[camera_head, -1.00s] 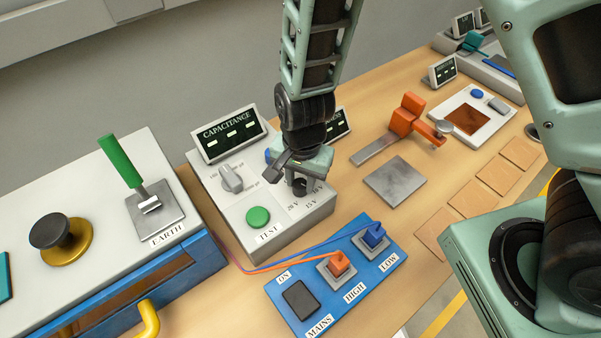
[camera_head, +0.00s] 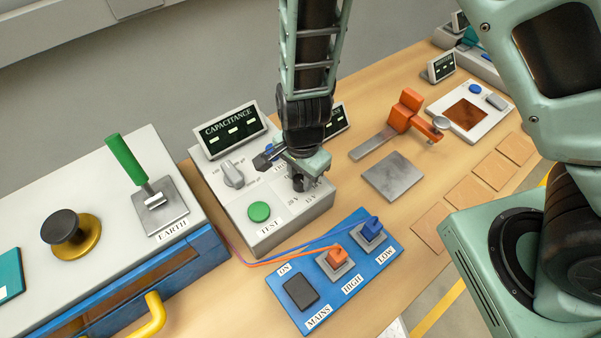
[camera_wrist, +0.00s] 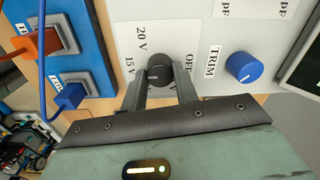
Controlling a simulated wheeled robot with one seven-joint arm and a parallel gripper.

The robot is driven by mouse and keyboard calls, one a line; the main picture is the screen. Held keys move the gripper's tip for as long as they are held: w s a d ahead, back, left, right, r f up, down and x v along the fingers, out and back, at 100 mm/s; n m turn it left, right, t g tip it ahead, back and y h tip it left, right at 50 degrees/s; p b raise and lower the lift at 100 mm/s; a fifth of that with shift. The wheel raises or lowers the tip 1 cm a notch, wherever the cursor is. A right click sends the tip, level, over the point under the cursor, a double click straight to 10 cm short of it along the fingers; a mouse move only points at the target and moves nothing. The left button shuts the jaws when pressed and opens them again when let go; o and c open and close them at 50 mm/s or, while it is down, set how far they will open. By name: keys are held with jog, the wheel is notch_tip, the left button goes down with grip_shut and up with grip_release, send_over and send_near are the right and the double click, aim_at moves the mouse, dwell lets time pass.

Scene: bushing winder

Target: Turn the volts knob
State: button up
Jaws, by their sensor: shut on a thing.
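The volts knob (camera_wrist: 159,72) is a small dark round knob on the grey-white test box, with OFF, 20 V and 15 V printed around it. My gripper (camera_wrist: 160,86) is shut on this knob, one finger on each side, in the wrist view. In the head view my gripper (camera_head: 299,182) is over the right part of the test box (camera_head: 288,222) and covers most of the knob. The knob's exact pointer setting is hard to read.
A blue TRIM knob (camera_wrist: 244,67) is beside the volts knob. The box also carries a grey capacitance knob (camera_head: 233,174), a green TEST button (camera_head: 259,211) and a display (camera_head: 229,131). A blue mains panel (camera_head: 333,268) with orange and blue plugs lies in front.

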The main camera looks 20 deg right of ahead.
aim_at(302, 180)
jog(key=o, duration=1)
jog(key=shift+c, duration=0.2)
notch_tip(302, 180, up, 18)
jog(key=shift+s+d+f+p, duration=0.15)
jog(key=shift+f+p, duration=0.1)
jog(key=shift+p, duration=0.15)
jog(key=s+d+f+n+b, duration=0.2)
jog(key=s+n+b, duration=0.3)
jog(key=s+n, duration=0.2)
jog(key=s+d+f+n+b, duration=0.2)
jog(key=s+n+b, duration=0.3)
jog(key=n, duration=0.7)
jog(key=shift+s+f, duration=0.45)
jog(key=shift+s, duration=0.45)
